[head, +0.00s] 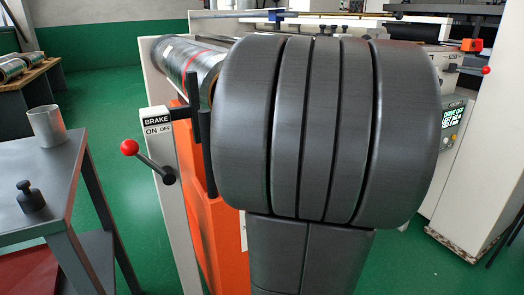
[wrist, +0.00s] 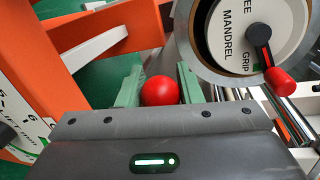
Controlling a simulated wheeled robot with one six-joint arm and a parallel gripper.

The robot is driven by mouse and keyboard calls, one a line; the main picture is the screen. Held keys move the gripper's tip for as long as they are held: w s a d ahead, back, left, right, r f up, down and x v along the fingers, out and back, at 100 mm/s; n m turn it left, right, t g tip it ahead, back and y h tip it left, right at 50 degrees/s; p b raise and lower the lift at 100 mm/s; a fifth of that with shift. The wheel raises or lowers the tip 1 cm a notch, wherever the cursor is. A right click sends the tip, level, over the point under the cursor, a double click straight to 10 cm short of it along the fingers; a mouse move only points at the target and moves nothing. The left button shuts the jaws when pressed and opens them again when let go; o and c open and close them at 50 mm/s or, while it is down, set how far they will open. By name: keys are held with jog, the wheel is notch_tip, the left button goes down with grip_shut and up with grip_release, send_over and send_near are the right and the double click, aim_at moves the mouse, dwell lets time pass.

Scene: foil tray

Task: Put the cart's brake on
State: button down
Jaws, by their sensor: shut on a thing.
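The brake lever with a red ball end (head: 129,147) stands out to the left below the BRAKE label (head: 156,122), which reads ON at left and OFF at right. The ball is on the ON side, with no gripper on it in the head view. The orange cart frame (head: 205,205) is partly hidden by my arm. In the wrist view, my gripper (wrist: 159,78) has its green fingers on either side of a red ball knob (wrist: 160,93), shut on it. My gripper is hidden in the head view. I cannot tell which control this knob belongs to.
A foil roll (head: 190,65) lies behind the brake post. A grey table at left holds a metal cup (head: 47,125) and a black weight (head: 30,196). In the wrist view, a red-handled mandrel grip lever (wrist: 278,80) is close at right. Orange framework (wrist: 110,35) is at left.

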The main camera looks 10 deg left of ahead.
jog(key=shift+f, duration=0.1)
dwell(0.4)
jog(key=c, duration=1)
grip_release()
jog(key=shift+d, duration=0.1)
jog(key=shift+c, duration=0.2)
jog(key=p+v, duration=0.2)
jog(key=v, duration=1.1)
jog(key=shift+s+d, duration=0.2)
jog(key=shift+s, duration=0.15)
jog(key=shift+w+a, duration=0.1)
jog(key=b+x, duration=0.2)
jog(key=x, duration=1.1)
jog(key=shift+w+a, duration=0.2)
jog(key=shift+w, duration=0.05)
